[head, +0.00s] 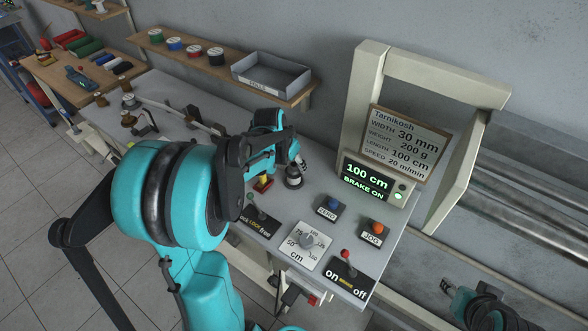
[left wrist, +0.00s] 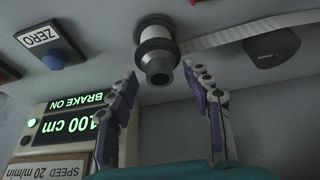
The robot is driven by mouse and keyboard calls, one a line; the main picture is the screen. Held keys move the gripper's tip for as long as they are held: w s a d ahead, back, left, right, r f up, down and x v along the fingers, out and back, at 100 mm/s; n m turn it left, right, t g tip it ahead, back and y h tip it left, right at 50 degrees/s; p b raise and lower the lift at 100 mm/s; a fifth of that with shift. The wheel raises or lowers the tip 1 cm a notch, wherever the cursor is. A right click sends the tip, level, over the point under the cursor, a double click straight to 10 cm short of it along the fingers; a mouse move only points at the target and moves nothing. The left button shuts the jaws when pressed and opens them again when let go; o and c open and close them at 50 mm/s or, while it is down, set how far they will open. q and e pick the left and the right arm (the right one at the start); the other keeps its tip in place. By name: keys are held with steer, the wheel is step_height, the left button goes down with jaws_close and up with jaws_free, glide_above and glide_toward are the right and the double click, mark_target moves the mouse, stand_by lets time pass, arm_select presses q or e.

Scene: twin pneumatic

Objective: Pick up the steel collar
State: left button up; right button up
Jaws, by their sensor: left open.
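A dark grey metal piece with a round opening, which looks like the steel collar (left wrist: 157,66), shows in the left wrist view on a post with a white band. It also shows in the head view as a dark, ringed upright piece (head: 293,178) on the grey bench. My left gripper (left wrist: 164,76) is open, with one fingertip on each side of the collar's near end and visible gaps to it. In the head view the left gripper (head: 296,152) is just behind and above the collar, partly hidden by its own arm.
A pale strap (left wrist: 245,28) runs right from the post in the wrist view. The zero button (head: 328,206), jog button (head: 374,231) and dial (head: 306,242) sit right and in front. The display (head: 369,181) reads 100 cm, BRAKE ON. A shelf tray (head: 270,78) hangs behind.

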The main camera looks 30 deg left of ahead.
arm_select(q)
steer(key=shift+r, duration=0.1)
jaws_close()
